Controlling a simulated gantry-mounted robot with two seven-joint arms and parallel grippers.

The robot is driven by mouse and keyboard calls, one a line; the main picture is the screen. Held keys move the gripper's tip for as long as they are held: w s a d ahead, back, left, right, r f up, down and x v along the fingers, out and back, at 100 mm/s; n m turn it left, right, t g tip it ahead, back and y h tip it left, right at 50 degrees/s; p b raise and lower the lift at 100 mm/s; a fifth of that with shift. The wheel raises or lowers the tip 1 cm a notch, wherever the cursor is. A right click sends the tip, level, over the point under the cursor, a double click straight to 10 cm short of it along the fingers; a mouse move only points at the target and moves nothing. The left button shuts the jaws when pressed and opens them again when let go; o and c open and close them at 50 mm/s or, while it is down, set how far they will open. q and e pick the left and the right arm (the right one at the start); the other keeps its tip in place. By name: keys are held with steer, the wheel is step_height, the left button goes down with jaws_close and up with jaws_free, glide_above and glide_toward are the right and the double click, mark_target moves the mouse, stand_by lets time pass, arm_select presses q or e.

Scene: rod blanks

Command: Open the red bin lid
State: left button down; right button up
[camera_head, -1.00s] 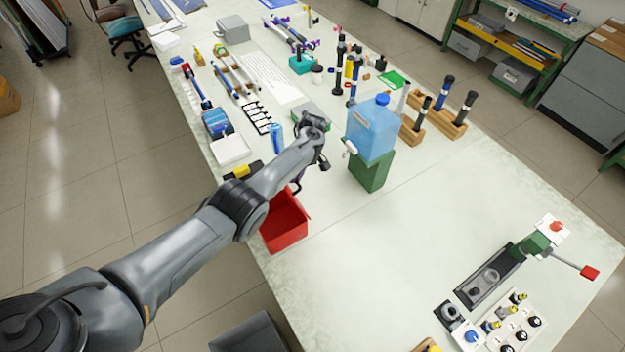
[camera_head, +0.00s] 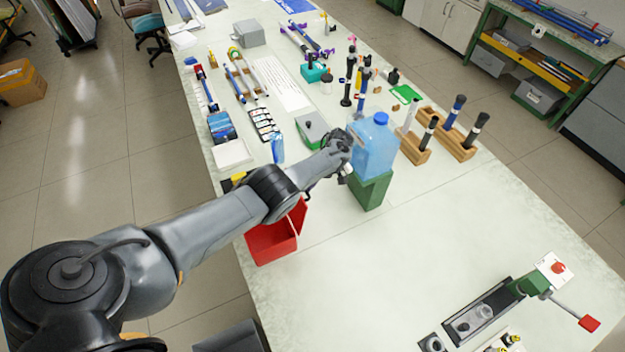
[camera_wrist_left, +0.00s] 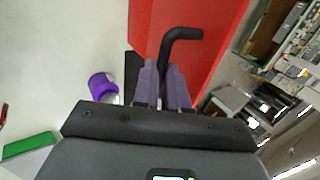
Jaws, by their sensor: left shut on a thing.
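The red bin (camera_head: 270,246) stands at the table's left edge in the head view, partly behind my left arm. Its red lid (camera_head: 299,216) shows as a raised, tilted panel at the bin's right side. In the left wrist view the red lid (camera_wrist_left: 188,30) fills the upper middle, with a bent black handle (camera_wrist_left: 182,36) on it. My left gripper (camera_wrist_left: 164,72) is shut on this handle, which runs down between the fingertips. In the head view my left gripper (camera_head: 342,160) is right of the bin, its fingers mostly hidden. My right gripper is not in view.
A blue water container (camera_head: 374,150) on a green stand (camera_head: 369,191) is close to the right of my left gripper. Wooden racks (camera_head: 463,143) and several tools lie farther back. The table's middle front is clear.

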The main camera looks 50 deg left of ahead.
arm_select(q)
steer(key=shift+s+f, duration=0.2)
steer(key=shift+s, duration=0.05)
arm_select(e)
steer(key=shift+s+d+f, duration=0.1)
arm_select(q)
steer(key=c, duration=1.6)
jaws_free()
steer(key=o, duration=0.4)
steer(key=shift+s+d+f, duration=0.1)
steer(key=shift+s+d, duration=0.05)
steer(key=shift+d, duration=0.05)
steer(key=shift+o, duration=0.2)
steer(key=shift+a, duration=0.1)
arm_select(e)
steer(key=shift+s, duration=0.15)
arm_select(q)
steer(key=shift+w+r, duration=0.2)
steer(key=b+v, duration=0.4)
steer(key=v, duration=0.6)
steer(key=shift+w+r, duration=0.25)
steer(key=shift+r, duration=0.05)
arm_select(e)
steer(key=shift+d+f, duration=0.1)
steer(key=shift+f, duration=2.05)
